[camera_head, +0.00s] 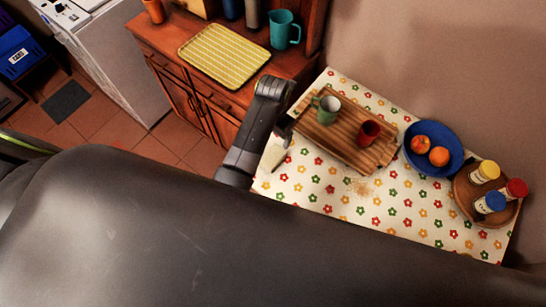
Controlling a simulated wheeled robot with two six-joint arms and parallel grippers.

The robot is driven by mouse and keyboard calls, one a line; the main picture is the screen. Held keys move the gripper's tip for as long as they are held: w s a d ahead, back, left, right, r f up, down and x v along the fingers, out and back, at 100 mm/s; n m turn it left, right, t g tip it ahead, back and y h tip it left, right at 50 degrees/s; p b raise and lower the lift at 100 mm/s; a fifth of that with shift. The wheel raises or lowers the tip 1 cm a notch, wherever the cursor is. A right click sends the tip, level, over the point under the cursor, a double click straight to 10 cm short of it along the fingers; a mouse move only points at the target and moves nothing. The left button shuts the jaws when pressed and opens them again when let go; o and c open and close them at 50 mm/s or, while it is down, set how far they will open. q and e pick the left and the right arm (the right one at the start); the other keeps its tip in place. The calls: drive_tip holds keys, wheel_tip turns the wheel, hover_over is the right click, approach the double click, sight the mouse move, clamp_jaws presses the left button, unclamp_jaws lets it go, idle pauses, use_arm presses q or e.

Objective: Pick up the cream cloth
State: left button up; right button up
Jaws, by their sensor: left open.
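A small plain cream patch, which looks like the cream cloth (272,158), lies at the left end of the flowered tablecloth (330,195). My left gripper (283,140) is at this end of the table, right by the cloth, with its jaws open. It partly covers the cloth's upper side. I cannot tell whether the fingers touch the cloth. My right gripper is not in view.
Beside the gripper is a wooden board (342,150) with a green mug (326,110) and a red cup (369,133). A blue bowl (452,165) of oranges and a round tray (470,207) with shakers stand right. Crumbs (360,188) lie in front.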

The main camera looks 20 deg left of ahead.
use_arm(q)
hover_over(272, 158)
wheel_tip(272, 158, down, 7)
wheel_tip(272, 158, down, 4)
drive_tip(key=shift+w+d+r+b, duration=0.1)
drive_tip(key=shift+r+b, duration=0.05)
drive_tip(key=shift+b, duration=0.95)
wheel_tip(272, 158, down, 7)
drive_tip(key=b, duration=0.8)
drive_tip(key=shift+r, duration=0.2)
drive_tip(key=c, duration=1.1)
drive_tip(key=shift+o, duration=0.2)
drive_tip(key=shift+r, duration=0.2)
